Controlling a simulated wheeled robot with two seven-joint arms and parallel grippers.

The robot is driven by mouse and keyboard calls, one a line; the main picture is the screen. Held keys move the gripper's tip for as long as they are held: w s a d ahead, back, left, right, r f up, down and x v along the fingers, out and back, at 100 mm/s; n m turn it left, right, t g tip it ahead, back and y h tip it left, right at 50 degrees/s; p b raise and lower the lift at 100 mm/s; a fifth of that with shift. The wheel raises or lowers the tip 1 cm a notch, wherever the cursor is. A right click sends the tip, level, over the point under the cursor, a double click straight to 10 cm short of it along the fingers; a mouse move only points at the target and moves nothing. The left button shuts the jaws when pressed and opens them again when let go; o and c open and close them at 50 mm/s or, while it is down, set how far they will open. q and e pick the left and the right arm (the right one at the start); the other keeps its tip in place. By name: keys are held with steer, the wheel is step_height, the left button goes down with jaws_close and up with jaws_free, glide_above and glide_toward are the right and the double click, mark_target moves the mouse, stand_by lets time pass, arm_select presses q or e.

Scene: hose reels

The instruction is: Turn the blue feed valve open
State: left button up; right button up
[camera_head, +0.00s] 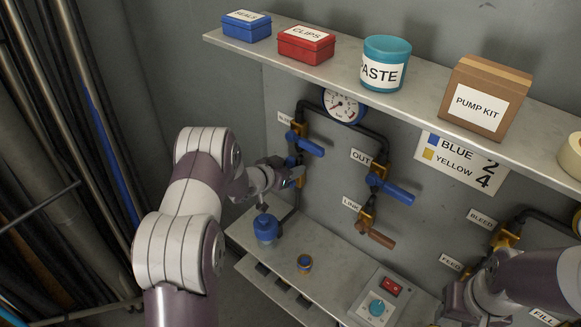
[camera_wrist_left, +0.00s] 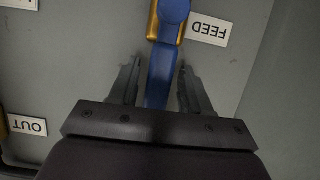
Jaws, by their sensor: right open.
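The blue feed valve is best seen in the left wrist view: its blue handle (camera_wrist_left: 160,72) runs down from a brass body beside the FEED label (camera_wrist_left: 208,28). My left gripper (camera_wrist_left: 160,92) is open, with one finger on each side of this handle and small gaps showing. In the head view my left gripper (camera_head: 294,177) is at the left pipe, below another blue-handled valve (camera_head: 309,144), and mostly hides the feed valve. My right gripper (camera_head: 452,302) is open at the bottom right, its fingers largely hidden by its wrist.
An upper shelf (camera_head: 225,40) carries boxes and a PASTE tub (camera_head: 386,62). The OUT valve (camera_head: 390,188) and LINK valve (camera_head: 375,234) are to the right. The lower shelf (camera_head: 330,290) holds a blue part (camera_head: 266,228) and a switch box (camera_head: 381,298). Hoses stand at left.

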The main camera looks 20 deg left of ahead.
arm_select(q)
steer(key=b+v, duration=0.1)
steer(key=v, duration=1.1)
steer(key=shift+s+a+r+b, duration=0.15)
steer(key=shift+s+b, duration=0.1)
steer(key=shift+b, duration=0.15)
